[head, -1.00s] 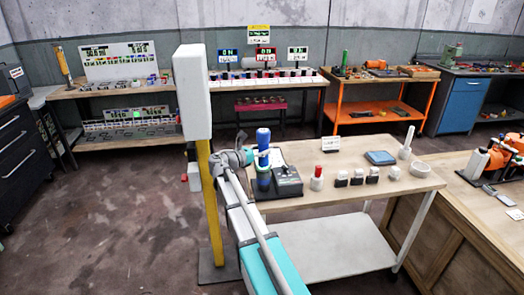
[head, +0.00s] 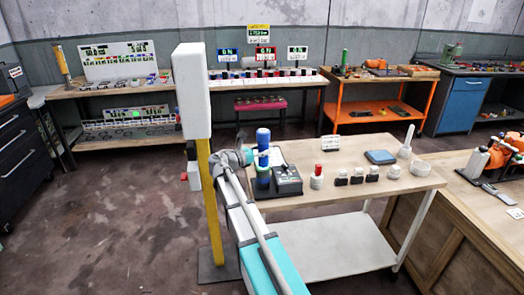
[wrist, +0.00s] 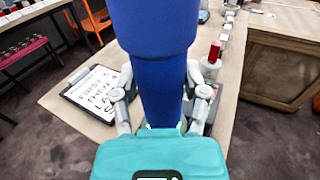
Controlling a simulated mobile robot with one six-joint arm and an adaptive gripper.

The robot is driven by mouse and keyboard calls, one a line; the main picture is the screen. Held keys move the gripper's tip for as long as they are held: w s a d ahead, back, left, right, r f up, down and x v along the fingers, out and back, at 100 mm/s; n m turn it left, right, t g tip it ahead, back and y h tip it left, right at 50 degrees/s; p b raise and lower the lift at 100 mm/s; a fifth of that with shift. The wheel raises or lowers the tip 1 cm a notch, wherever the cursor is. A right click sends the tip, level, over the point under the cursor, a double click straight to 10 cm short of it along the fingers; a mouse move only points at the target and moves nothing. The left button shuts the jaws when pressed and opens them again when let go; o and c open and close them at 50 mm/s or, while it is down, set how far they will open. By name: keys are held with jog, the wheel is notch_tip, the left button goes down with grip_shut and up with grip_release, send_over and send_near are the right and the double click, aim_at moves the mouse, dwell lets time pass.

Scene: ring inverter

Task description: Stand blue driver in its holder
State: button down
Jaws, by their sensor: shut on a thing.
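The blue driver (head: 263,138) stands upright at the left end of the wooden-topped cart. In the wrist view its thick blue body (wrist: 158,60) fills the middle. My gripper (wrist: 160,108) is shut on it, with one finger on each side. In the head view my gripper (head: 262,157) holds it around the middle. Below the grip is a darker blue part with a green band (head: 263,178). I cannot tell whether this is the driver's lower end or a holder. The driver's bottom is hidden in the wrist view.
A yellow post (head: 212,205) rises left of my arm.

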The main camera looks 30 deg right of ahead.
grip_release()
jog(key=shift+s+a, duration=0.1)
jog(key=shift+a, duration=0.05)
dwell(0.4)
jog(key=shift+s+a, duration=0.35)
jog(key=shift+a, duration=1.55)
jog(key=shift+s+a, duration=0.4)
jog(key=shift+a, duration=1.55)
jog(key=shift+s+a, duration=0.35)
jog(key=shift+a, duration=1.55)
